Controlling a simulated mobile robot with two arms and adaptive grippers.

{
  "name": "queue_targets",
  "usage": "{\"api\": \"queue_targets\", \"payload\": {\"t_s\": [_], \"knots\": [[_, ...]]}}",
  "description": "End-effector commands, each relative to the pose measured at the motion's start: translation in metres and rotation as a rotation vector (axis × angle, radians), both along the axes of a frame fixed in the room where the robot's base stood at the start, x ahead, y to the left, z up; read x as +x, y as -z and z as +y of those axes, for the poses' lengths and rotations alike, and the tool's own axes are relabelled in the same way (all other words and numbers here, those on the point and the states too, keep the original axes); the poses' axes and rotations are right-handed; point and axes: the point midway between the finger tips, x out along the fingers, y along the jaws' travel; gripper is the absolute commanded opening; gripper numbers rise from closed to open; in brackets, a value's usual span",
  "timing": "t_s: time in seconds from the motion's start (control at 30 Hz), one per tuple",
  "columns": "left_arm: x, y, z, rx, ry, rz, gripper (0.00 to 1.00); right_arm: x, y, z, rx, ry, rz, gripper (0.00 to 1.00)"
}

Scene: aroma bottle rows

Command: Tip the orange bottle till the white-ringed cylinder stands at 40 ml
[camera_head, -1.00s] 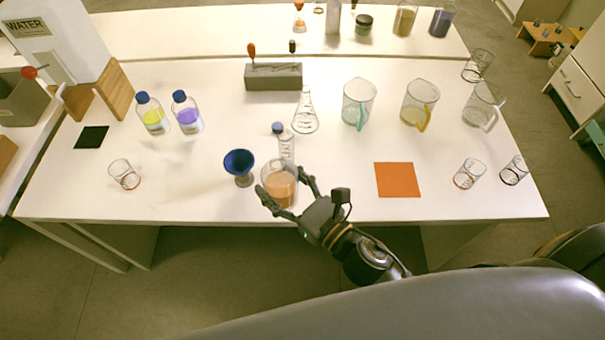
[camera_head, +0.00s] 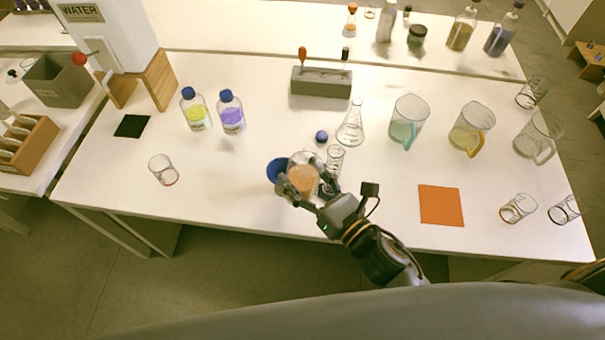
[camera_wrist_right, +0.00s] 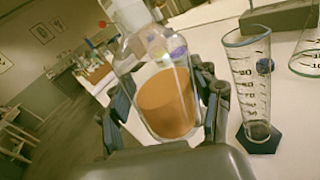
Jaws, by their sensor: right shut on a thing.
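The orange bottle (camera_head: 303,180) is clear glass with orange liquid in its lower part. My right gripper (camera_head: 308,190) is shut on it near the table's front edge. In the right wrist view the bottle (camera_wrist_right: 168,103) stands between the two fingers, without clear tipping. A graduated cylinder (camera_head: 336,157) stands just right of the bottle, apart from it. In the right wrist view the cylinder (camera_wrist_right: 248,75) has a dark hexagonal foot and shows no clear liquid; I cannot make out a white ring. My left gripper is not in view.
A loose blue cap (camera_head: 322,136) lies behind the cylinder. An Erlenmeyer flask (camera_head: 350,128) and jugs (camera_head: 408,115) stand further back.

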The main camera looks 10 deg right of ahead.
Motion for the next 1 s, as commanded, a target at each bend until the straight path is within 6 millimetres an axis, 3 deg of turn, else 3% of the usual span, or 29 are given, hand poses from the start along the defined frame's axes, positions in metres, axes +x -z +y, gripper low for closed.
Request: {"api": "queue_targets", "payload": {"t_s": [0.2,0.57,1.0], "knots": [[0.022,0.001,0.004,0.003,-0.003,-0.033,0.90,0.001,0.002,-0.001,0.044,-0.001,0.022,0.16],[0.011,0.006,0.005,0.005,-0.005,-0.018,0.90,0.002,0.007,-0.003,0.117,-0.001,0.064,0.16],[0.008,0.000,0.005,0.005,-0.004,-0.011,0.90,0.003,-0.001,-0.004,0.134,-0.001,0.074,0.16]]}}
